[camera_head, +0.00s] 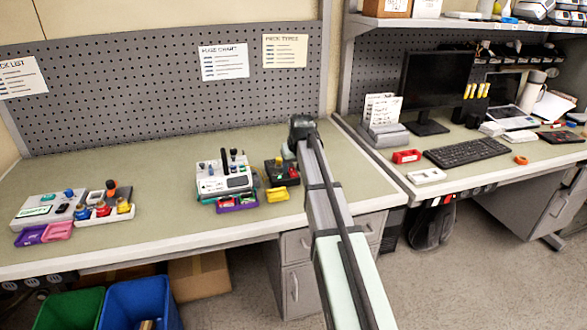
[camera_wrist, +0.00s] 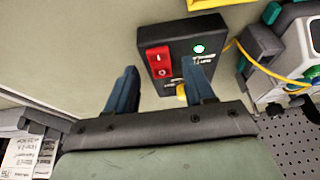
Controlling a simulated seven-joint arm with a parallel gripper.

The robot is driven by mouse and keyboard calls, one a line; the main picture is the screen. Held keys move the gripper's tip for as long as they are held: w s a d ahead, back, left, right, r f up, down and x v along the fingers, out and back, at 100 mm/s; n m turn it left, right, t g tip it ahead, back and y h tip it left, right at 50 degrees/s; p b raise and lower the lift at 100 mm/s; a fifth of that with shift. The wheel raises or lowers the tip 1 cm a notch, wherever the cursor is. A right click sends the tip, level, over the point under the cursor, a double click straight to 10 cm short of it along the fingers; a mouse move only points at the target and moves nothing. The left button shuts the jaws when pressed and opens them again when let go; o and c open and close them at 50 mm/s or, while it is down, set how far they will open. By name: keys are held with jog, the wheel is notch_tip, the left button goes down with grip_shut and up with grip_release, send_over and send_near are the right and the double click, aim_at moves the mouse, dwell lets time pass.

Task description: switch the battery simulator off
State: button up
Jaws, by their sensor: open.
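The battery simulator is a black box (camera_wrist: 182,50) at the top middle of the wrist view. It has a red rocker switch (camera_wrist: 159,61) marked I and O, and a lit green lamp (camera_wrist: 199,49). I cannot tell which side of the rocker is pressed. My gripper (camera_wrist: 162,72) is open and empty, its two dark fingers on either side of the switch in the picture; the right finger covers part of the box's face. In the head view the black box (camera_head: 283,174) sits on the bench, with my gripper (camera_head: 302,128) above and beside it.
A white infusion pump (camera_head: 224,180) stands left of the box, and a yellow cable (camera_wrist: 258,66) runs toward it. A yellow part (camera_head: 277,194) lies in front of the box. Another device group (camera_head: 75,207) is at far left. The bench between is clear.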

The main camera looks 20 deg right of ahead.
jog(key=shift+w+f, duration=0.2)
jog(key=shift+f, duration=0.3)
grip_shut()
